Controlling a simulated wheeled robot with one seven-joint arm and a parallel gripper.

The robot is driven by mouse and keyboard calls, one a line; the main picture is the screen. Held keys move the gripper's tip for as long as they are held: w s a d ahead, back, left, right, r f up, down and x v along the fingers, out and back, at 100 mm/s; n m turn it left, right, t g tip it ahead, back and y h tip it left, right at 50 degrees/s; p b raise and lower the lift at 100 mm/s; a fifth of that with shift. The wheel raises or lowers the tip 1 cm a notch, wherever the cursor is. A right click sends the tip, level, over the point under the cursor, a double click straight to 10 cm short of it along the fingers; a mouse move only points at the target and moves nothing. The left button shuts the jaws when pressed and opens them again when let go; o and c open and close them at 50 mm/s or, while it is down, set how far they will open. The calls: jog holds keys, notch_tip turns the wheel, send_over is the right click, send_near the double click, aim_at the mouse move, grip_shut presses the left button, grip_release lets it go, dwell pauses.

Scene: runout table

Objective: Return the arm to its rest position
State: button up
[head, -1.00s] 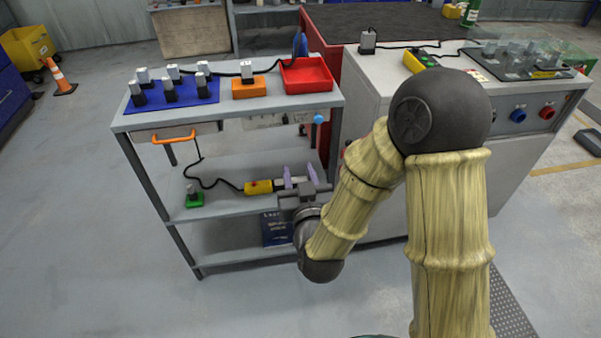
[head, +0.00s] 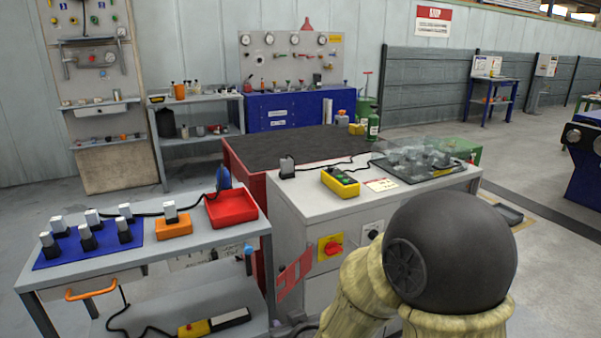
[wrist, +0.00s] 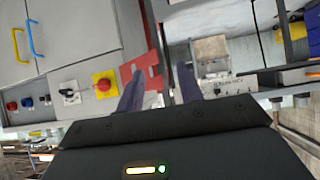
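My gripper (wrist: 160,88) shows in the wrist view with its two purple-grey fingers apart and nothing held between them. Beyond the fingertips are the grey cabinet front, a red plate (wrist: 152,68) and a yellow switch plate with a red knob (wrist: 104,85). In the head view my arm rises at the lower right, in front of the grey cabinet (head: 300,230).
A grey trolley (head: 150,262) at left carries a blue mat with dark plugs, an orange block and a red tray (head: 230,207). A yellow and black device (head: 195,328) lies on its lower shelf. A yellow control box (head: 340,182) and clear cover stand on the cabinet top.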

jog(key=s+d+m+g+h+p, duration=0.1)
jog(key=s+d+m+g+h, duration=0.1)
jog(key=s+d+g, duration=0.5)
jog(key=s+d+m+g+h, duration=0.15)
jog(key=s+d, duration=0.35)
jog(key=d, duration=0.6)
notch_tip(320, 180, up, 28)
jog(key=p, duration=2.7)
jog(key=shift+a+m+t, duration=0.15)
jog(key=shift+m+t, duration=0.2)
jog(key=shift+h, duration=0.25)
